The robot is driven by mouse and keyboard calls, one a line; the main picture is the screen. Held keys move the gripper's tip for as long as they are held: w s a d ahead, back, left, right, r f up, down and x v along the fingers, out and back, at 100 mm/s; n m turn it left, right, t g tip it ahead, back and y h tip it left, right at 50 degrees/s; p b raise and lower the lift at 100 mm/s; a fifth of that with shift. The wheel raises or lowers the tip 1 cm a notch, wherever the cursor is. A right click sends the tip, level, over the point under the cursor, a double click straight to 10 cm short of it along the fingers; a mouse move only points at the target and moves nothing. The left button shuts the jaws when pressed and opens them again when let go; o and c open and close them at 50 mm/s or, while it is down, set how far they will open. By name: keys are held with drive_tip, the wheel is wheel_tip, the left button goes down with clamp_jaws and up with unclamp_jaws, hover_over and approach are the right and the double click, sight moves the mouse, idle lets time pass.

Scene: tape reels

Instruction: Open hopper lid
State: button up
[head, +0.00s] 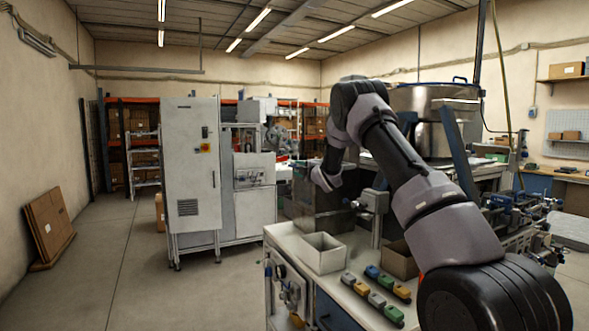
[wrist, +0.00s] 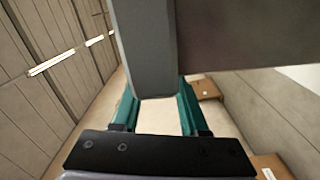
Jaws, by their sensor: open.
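My gripper (wrist: 158,98) shows in the wrist view with two teal fingers spread apart. A thick grey bar (wrist: 145,45) comes down from the top in front of the gap and covers part of the fingertips. A wide dark panel (wrist: 245,35) joins it on the right. I cannot tell whether the bar touches the fingers; they are not closed on it. In the head view my arm reaches down to a dark grey-brown box (head: 308,207) on the bench, perhaps the hopper; its lid is not clearly distinguishable. My fingers are hidden there.
An open pale bin (head: 321,254) and a brown bin (head: 400,262) stand on the bench, with several coloured blocks (head: 376,287) in front. A large steel drum (head: 432,120) stands behind my arm. A white cabinet (head: 191,165) stands left.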

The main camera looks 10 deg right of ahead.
drive_tip(key=shift+x, duration=1.8)
clamp_jaws()
drive_tip(key=shift+f, duration=0.1)
